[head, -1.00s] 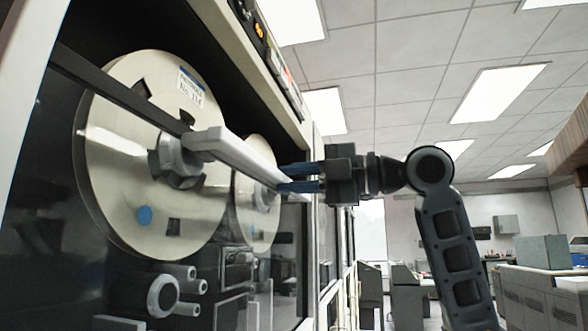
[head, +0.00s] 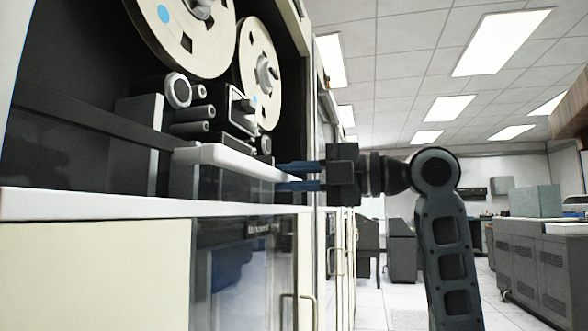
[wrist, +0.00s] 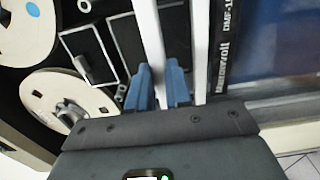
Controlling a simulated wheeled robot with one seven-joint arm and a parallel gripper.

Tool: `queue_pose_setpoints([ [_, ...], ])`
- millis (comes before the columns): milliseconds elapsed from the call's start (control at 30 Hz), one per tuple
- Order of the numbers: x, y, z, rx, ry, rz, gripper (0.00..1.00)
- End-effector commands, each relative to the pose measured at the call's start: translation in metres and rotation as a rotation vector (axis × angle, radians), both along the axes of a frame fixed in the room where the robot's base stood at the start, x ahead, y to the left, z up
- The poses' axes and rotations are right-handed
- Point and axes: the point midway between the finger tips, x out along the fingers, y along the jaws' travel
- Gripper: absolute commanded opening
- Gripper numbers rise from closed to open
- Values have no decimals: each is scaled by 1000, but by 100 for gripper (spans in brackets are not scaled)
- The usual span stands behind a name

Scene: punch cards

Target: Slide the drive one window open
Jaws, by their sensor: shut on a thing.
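The drive one window is a clear pane (head: 265,260) with a dark top rail (head: 85,122) and a pale handle bar (head: 225,159) along it. The bar is now below the tape reels, near the white ledge of the cabinet. The pane hangs in front of the lower cabinet front, and the reels above stand uncovered. My gripper (head: 297,177) reaches in from the right with its blue fingers at the bar's right end. In the wrist view my gripper (wrist: 158,88) has a finger on each side of the pale bar (wrist: 150,40) and is shut on it.
Two cream tape reels (head: 258,75) and several rollers (head: 178,90) sit inside the dark cabinet. A metal door handle (head: 297,315) is lower right on the cabinets. Grey machines (head: 545,265) stand farther right, with open floor between.

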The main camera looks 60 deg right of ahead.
Motion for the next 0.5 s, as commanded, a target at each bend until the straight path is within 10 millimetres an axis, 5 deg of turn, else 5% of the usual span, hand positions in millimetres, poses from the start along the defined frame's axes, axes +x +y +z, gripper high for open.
queue_pose_setpoints([
  [167,0,0,-21,1,0,-1,0],
  [500,0,0,-25,1,0,-1,0],
])
